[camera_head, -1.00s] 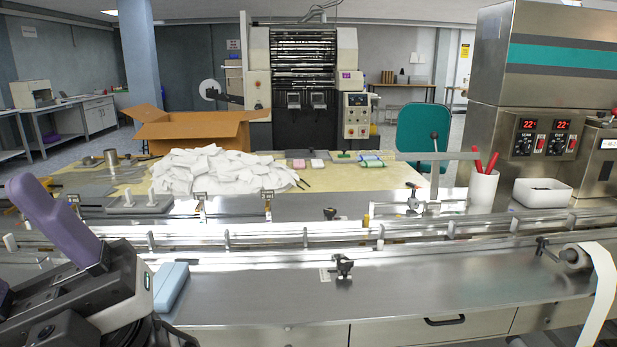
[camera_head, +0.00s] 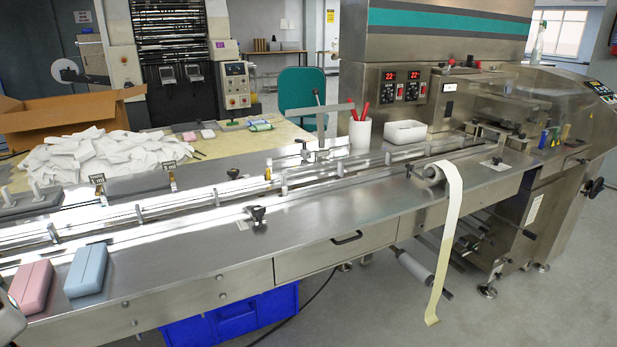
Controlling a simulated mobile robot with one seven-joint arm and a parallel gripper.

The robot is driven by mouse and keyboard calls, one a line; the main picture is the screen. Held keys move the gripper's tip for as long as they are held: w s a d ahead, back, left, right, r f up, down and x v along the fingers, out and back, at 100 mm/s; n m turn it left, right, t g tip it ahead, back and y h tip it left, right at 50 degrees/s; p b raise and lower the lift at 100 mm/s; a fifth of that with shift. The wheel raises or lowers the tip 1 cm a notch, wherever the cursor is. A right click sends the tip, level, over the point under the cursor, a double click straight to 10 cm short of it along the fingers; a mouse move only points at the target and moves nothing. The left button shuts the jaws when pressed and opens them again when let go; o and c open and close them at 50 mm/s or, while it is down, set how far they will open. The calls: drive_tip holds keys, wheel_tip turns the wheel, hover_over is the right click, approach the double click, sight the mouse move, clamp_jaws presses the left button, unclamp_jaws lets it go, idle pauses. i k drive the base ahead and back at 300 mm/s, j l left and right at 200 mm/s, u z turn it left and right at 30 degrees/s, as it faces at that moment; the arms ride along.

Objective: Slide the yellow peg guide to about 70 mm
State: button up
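A small yellow peg (camera_head: 267,172) stands at the far side of the conveyor rails, near the middle of the head view. A yellow upright piece (camera_head: 543,138) also shows beside blue and red ones at the machine's right end. I cannot tell for sure which is the peg guide. No scale reading is legible. A black clamp knob (camera_head: 257,213) with a small pale scale plate (camera_head: 242,225) sits on the near steel deck. My gripper is out of view; only a pale rounded part, probably of my arm, shows at the lower left edge.
Pink (camera_head: 32,286) and blue (camera_head: 86,270) blocks lie on the deck's near left. A blue crate (camera_head: 232,318) is below the deck. A white tray (camera_head: 404,132) and red-handled tools stand behind the rails.

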sight(76, 219)
drive_tip(key=k+j, duration=0.25)
drive_tip(key=i+l+u, duration=0.15)
drive_tip(key=l, duration=0.2)
drive_tip(key=i+l+u, duration=0.15)
drive_tip(key=l, duration=0.2)
drive_tip(key=i+l+u, duration=0.2)
drive_tip(key=l, duration=0.15)
drive_tip(key=i+l+u, duration=0.15)
drive_tip(key=l, duration=0.2)
drive_tip(key=l+u, duration=0.15)
drive_tip(key=l, duration=0.25)
drive_tip(key=i+l, duration=0.15)
drive_tip(key=i, duration=0.15)
drive_tip(key=i+l+u, duration=0.15)
drive_tip(key=i, duration=0.65)
